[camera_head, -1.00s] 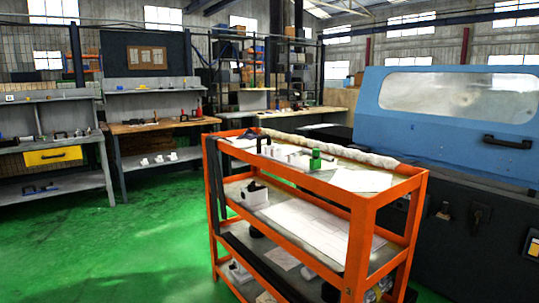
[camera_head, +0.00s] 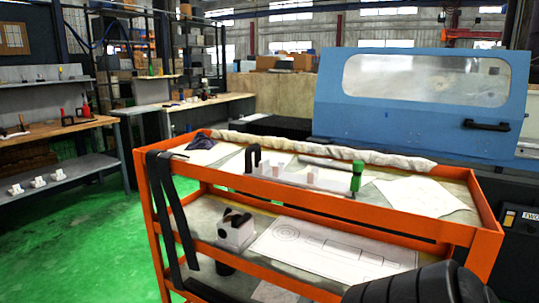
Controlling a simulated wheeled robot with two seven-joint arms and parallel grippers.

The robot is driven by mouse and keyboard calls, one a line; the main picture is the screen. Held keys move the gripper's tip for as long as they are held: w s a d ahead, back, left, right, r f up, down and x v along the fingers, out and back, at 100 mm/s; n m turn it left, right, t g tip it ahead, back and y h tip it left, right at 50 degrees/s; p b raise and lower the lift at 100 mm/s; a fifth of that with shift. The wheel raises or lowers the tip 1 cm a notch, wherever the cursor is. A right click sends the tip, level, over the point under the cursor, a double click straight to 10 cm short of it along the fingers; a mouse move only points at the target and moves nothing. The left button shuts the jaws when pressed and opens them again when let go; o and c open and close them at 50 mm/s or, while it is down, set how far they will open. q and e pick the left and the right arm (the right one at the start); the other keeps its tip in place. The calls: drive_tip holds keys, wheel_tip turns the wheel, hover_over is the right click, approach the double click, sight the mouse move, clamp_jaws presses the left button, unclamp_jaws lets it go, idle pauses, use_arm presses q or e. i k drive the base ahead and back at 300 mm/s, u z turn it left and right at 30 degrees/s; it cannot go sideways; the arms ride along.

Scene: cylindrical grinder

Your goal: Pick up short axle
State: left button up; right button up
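An orange cart (camera_head: 330,205) stands close in front of me. On its top shelf, a grey rod-like piece (camera_head: 325,162) lies near a green upright piece (camera_head: 356,172). Small pale blocks (camera_head: 279,168) and a black curved handle (camera_head: 253,157) stand to their left. I cannot tell for sure which of these, if any, is the short axle. A dark rounded part (camera_head: 420,285) at the lower right looks like my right arm. Neither gripper is in view.
A rolled cloth (camera_head: 320,146) lies along the shelf's back edge. Paper sheets (camera_head: 420,195) lie on top. A white block (camera_head: 236,230) and a drawing (camera_head: 330,250) are on the lower shelf. A blue machine (camera_head: 425,95) stands behind. Green floor (camera_head: 85,250) is clear at left.

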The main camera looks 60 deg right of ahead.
sight(320, 162)
drive_tip(key=i, duration=0.65)
drive_tip(key=z, duration=3.3)
